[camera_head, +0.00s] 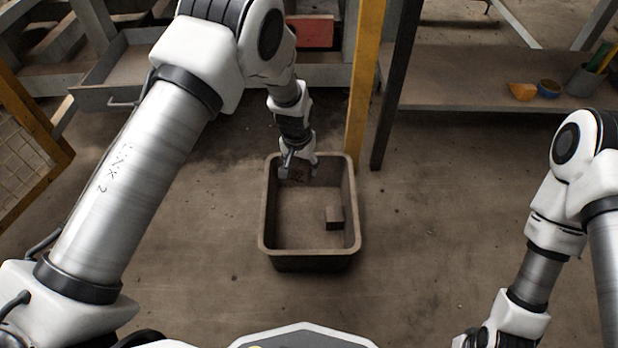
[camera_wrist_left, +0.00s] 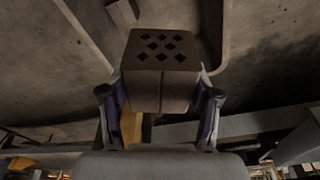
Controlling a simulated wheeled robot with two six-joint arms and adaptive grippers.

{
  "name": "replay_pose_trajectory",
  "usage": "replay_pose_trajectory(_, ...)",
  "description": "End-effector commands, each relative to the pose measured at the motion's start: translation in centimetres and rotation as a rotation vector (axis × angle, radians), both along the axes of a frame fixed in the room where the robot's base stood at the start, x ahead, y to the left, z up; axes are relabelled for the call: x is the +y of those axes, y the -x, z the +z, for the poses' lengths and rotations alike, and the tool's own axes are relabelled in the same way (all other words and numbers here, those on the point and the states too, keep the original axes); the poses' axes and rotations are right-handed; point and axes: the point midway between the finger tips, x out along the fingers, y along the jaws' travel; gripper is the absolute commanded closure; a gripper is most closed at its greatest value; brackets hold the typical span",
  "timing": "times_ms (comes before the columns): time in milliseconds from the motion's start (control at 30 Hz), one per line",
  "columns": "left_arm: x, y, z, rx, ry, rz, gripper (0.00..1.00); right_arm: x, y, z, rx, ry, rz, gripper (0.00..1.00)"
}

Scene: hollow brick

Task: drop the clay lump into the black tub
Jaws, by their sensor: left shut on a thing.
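My left gripper (camera_head: 298,165) is shut on the clay lump (camera_head: 297,174), which looks like a brown brick with diamond-shaped holes. In the left wrist view, the clay lump (camera_wrist_left: 160,65) sits between both fingers of the left gripper (camera_wrist_left: 160,98), its holed face showing. The black tub (camera_head: 267,225) is a dark, open rectangular container on the floor. The gripper and lump appear over the far end of its opening; their exact height is hard to tell.
A small brown block (camera_head: 335,217) lies inside the tub, right of its middle. A yellow post (camera_head: 365,90) and a dark post (camera_head: 388,100) stand just behind it. A bench (camera_head: 470,80) at the right holds an orange piece (camera_head: 521,91). Floor left and right is clear.

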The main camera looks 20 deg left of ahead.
Motion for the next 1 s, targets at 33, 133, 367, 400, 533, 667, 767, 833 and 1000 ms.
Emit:
replay_pose_trajectory(33, -0.1, -0.2, -1.8, 0.001, 0.001, -0.003, 0.79, 0.0, 0.0, -0.7, 0.0, 0.0, 0.001, 0.6)
replay_pose_trajectory(133, -0.2, -0.4, -3.1, -0.001, 0.001, -0.006, 0.79, 0.0, 0.0, -1.1, 0.0, 0.0, 0.001, 0.6)
replay_pose_trajectory(367, -0.2, -0.4, -5.6, -0.002, 0.001, -0.006, 0.79, 0.0, 0.0, -3.6, 0.0, 0.0, 0.001, 0.6)
replay_pose_trajectory(400, -0.2, -0.4, -6.2, -0.002, 0.001, -0.006, 0.79, 0.0, 0.0, -4.3, 0.0, 0.0, 0.001, 0.6)
replay_pose_trajectory(533, -0.2, -0.4, -8.0, -0.002, 0.001, -0.006, 0.79, 0.0, 0.0, -6.3, 0.0, 0.0, 0.0, 0.6)
replay_pose_trajectory(667, -0.2, -0.4, -8.9, -0.003, 0.001, -0.006, 0.79, 0.0, -0.1, -7.3, -0.002, 0.001, -0.004, 0.6)
replay_pose_trajectory(767, -0.2, -0.5, -8.8, -0.003, 0.001, -0.006, 0.79, 0.0, -0.1, -7.3, -0.003, 0.001, -0.005, 0.6)
replay_pose_trajectory(833, -0.2, -0.4, -8.7, -0.003, 0.001, -0.006, 0.79, 0.0, -0.1, -7.1, -0.004, 0.001, -0.005, 0.6)
replay_pose_trajectory(1000, -0.2, -0.4, -8.7, -0.002, 0.001, -0.006, 0.17, 0.0, -0.1, -7.1, -0.004, 0.001, -0.005, 0.6)
